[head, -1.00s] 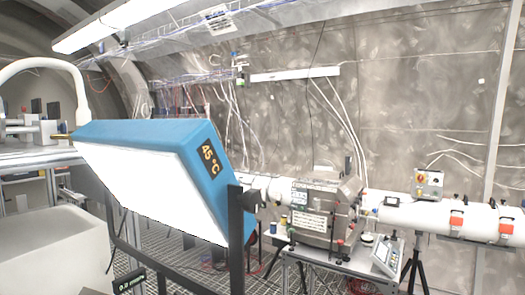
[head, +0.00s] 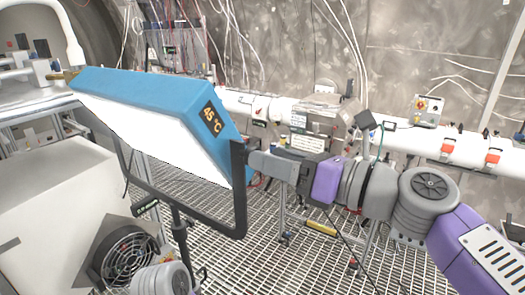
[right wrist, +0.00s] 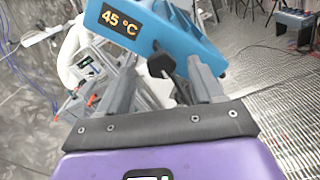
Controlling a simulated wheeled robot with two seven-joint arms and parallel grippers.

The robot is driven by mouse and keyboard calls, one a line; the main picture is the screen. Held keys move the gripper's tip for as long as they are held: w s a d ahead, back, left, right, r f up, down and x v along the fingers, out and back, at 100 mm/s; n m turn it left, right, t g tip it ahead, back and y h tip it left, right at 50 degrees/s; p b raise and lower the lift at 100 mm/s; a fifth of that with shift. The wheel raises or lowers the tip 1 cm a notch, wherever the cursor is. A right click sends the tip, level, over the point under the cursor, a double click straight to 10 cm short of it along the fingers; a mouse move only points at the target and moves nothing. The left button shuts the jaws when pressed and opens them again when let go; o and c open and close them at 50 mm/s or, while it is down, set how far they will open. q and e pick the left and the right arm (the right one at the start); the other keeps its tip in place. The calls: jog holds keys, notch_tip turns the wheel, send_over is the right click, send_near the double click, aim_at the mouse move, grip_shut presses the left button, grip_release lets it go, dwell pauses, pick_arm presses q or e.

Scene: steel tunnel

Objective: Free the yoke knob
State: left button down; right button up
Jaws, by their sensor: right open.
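A blue lamp panel (head: 150,93) with a glowing white face and a "45 °C" display hangs tilted in a dark yoke (head: 240,205). The dark yoke knob (right wrist: 161,64) shows in the right wrist view, at the lamp's side just below the display. My right gripper (head: 258,162) reaches in from the right to the yoke's right upright. It is open, with its two grey fingers on either side of the knob in the right wrist view. I cannot tell whether they touch it. In the head view the gripper hides the knob. My left gripper is not in view.
A round black fan (head: 128,258) sits below the lamp, beside a large white box (head: 50,200). A white beam pipe (head: 455,148) and a grey metal housing (head: 318,125) stand behind my right arm. The floor is metal grating.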

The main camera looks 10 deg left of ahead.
jog(key=shift+x, duration=1.5)
jog(key=c, duration=1.1)
